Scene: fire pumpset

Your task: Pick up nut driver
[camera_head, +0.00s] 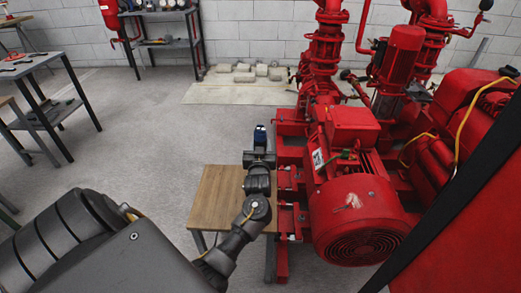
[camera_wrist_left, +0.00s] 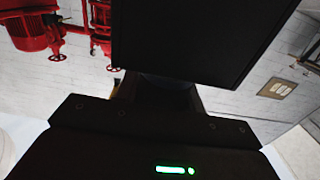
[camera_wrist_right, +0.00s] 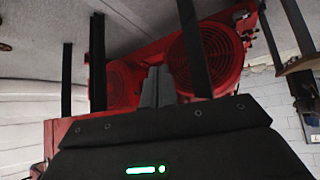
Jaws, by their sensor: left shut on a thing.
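My left arm reaches in from the left in the head view, over a small wooden-topped table. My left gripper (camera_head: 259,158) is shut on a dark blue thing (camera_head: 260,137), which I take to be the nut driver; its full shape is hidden. In the left wrist view a large black block (camera_wrist_left: 205,40) fills the upper middle, right at the fingers, which are mostly hidden. My right gripper (camera_wrist_right: 156,88) shows only in the right wrist view, with its fingers close together and nothing seen between them.
The small wooden table (camera_head: 215,200) stands below my left arm, its top bare where seen. Red pump machinery (camera_head: 355,200) stands close on its right. Workbenches (camera_head: 35,66) and a shelf (camera_head: 163,42) stand at the left and back. The floor (camera_head: 150,130) between is clear.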

